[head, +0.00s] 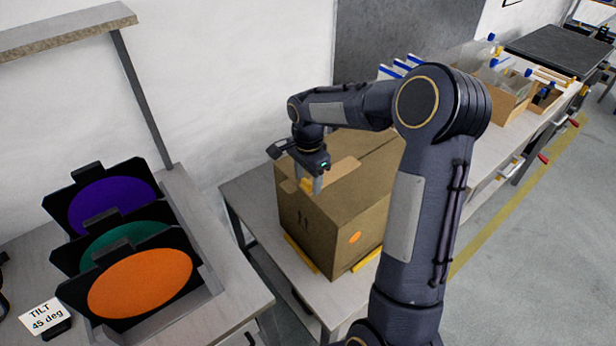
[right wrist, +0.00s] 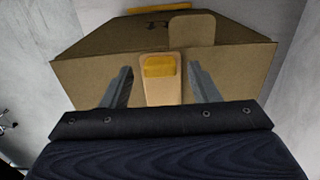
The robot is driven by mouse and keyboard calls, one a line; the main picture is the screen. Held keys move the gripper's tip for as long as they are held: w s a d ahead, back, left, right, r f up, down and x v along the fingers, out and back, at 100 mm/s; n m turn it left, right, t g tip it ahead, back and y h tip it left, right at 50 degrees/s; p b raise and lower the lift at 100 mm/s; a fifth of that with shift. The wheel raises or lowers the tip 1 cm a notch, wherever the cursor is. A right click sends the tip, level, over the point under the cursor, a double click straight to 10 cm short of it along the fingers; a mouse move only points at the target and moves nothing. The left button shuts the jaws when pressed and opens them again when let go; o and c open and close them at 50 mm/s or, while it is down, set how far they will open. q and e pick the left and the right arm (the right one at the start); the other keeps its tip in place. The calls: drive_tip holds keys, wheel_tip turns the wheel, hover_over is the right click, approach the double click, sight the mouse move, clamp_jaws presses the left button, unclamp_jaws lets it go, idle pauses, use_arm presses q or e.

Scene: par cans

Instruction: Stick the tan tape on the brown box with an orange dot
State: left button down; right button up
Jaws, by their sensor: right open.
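The brown box (head: 325,222) stands on a bench in the head view, with an orange dot (head: 355,238) on its right-hand visible side. My right gripper (head: 317,184) is over the box top, pointing down. In the right wrist view the open fingers (right wrist: 162,88) stand on either side of the tan strip (right wrist: 160,95) and its yellow end (right wrist: 160,66), with gaps. Whether the strip is stuck down cannot be told. My left gripper is not in view.
Another tan piece (right wrist: 192,29) laps over the box edge. Yellow strips (head: 300,255) lie at the box's base. Purple, green and orange (head: 140,283) filter frames stand on the left bench, near a "TILT 45 deg" sign (head: 45,315). A cluttered bench runs behind my right arm.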

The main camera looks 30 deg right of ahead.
drive_tip(key=shift+r, duration=0.15)
wheel_tip(320, 180, up, 8)
drive_tip(key=shift+f, duration=0.2)
drive_tip(key=s+a+r+n+t+y, duration=0.1)
drive_tip(key=s+a+r+n+t, duration=0.2)
drive_tip(key=s, duration=0.4)
drive_tip(key=s+a+r+n+y, duration=0.1)
drive_tip(key=s+a+r+n, duration=0.15)
drive_tip(key=s+n, duration=0.35)
drive_tip(key=s+a+f+n+t+y, duration=0.1)
drive_tip(key=s+a+f+n, duration=0.1)
drive_tip(key=s, duration=0.4)
drive_tip(key=s+a+f+n+t, duration=0.1)
drive_tip(key=s+a+f+n, duration=0.1)
drive_tip(key=s+a+n, duration=0.2)
drive_tip(key=shift+s+a+f+t+y, duration=0.35)
drive_tip(key=shift+s+a, duration=0.25)
drive_tip(key=shift+s, duration=0.3)
drive_tip(key=shift+r, duration=0.1)
